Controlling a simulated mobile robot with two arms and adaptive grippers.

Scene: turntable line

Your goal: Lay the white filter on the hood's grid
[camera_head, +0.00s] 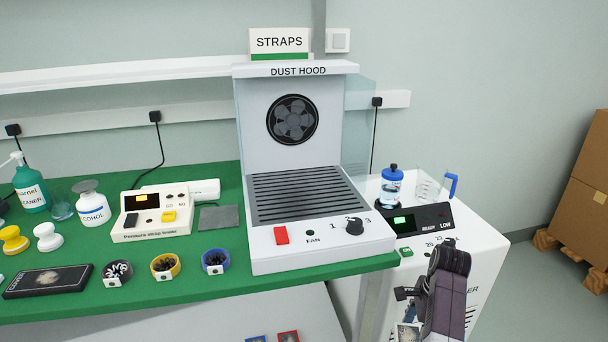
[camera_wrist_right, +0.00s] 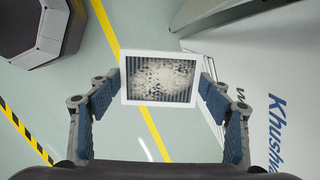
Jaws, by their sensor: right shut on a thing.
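The dust hood (camera_head: 300,155) stands at the right end of the green bench, with a bare, dark slatted grid (camera_head: 300,196) in front of its fan. The white filter (camera_wrist_right: 160,64) is a square white frame with a grey, speckled, striped middle. My right gripper (camera_wrist_right: 160,85) is shut on it by two opposite sides, above the floor. In the head view, my right gripper (camera_head: 408,312) hangs low, in front of the white cabinet and right of the hood. Only part of the filter (camera_head: 408,333) shows there, at the bottom edge. My left gripper is out of view.
The hood has a raised front panel with a red switch (camera_head: 281,235) and a knob (camera_head: 354,226), and a clear side pane (camera_head: 358,125). A white cabinet (camera_head: 480,240) with a blue-capped bottle (camera_head: 391,188) stands right of it.

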